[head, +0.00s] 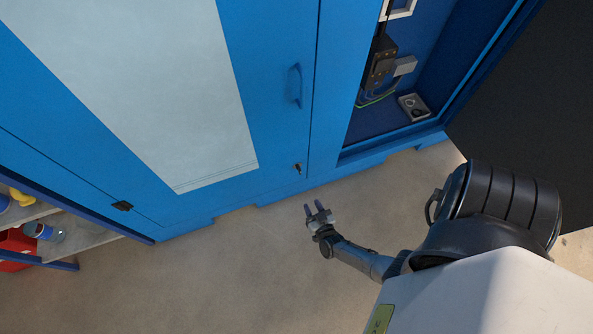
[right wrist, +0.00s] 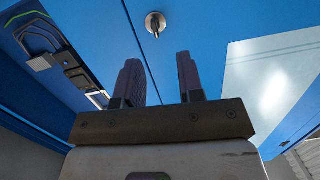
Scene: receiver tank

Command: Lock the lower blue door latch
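The blue door (head: 270,110) has a light panel and a blue handle (head: 296,85). The lower latch (head: 298,168) is a small dark piece near the door's bottom right corner. In the right wrist view the latch (right wrist: 155,22) is a round metal disc with a small knob, ahead of the fingers. My right gripper (head: 316,209) is open and empty, below the latch in the head view and apart from it. In the right wrist view its two fingers (right wrist: 159,80) stand apart with blue door between them. My left gripper is in neither view.
An open blue compartment (head: 385,140) with cables and a grey box lies right of the door. A dark panel (head: 530,110) stands at the far right. A shelf (head: 75,243) with bottles and a red container is at the lower left. The floor (head: 220,280) in front is clear.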

